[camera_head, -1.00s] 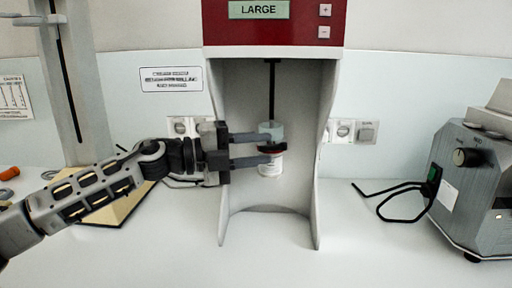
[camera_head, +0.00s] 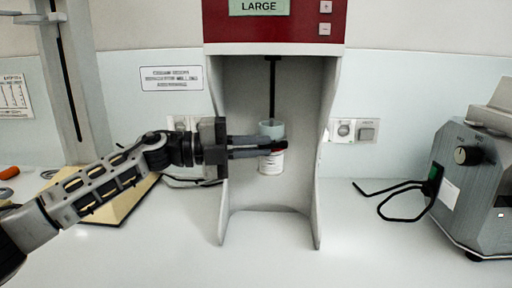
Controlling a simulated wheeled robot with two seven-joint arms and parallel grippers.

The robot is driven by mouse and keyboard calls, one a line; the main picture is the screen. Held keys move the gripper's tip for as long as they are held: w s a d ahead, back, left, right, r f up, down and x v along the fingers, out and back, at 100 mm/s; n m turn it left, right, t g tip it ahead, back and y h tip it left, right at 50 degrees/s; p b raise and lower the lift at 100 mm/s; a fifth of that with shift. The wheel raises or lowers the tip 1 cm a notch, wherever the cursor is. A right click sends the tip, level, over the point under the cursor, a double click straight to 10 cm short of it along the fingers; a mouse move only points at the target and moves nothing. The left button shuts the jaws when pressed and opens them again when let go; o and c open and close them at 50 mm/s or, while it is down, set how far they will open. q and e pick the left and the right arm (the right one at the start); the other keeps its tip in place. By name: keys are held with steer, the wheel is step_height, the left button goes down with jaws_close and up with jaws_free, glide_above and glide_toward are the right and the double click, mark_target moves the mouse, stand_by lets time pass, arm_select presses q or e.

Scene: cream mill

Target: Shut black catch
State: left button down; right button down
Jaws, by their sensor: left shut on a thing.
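A white jar (camera_head: 272,161) with a pale green-grey upper part (camera_head: 271,130) hangs under the dark vertical shaft (camera_head: 272,90) of the red-topped mill (camera_head: 275,30). My left gripper (camera_head: 272,147) reaches in from the left at the jar's neck. Its two fingers lie close together, shut on a small black part at the neck, which I take to be the black catch (camera_head: 280,144). The fingers hide most of this part. My right gripper is not in view.
The mill's white side walls (camera_head: 327,150) flank the jar on both sides. A grey machine (camera_head: 475,185) with a black cable (camera_head: 400,205) stands at the right. The front counter is clear.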

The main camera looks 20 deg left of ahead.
arm_select(q)
steer(key=c, duration=1.5)
jaws_free()
steer(key=b+v, duration=0.3)
steer(key=v, duration=1.3)
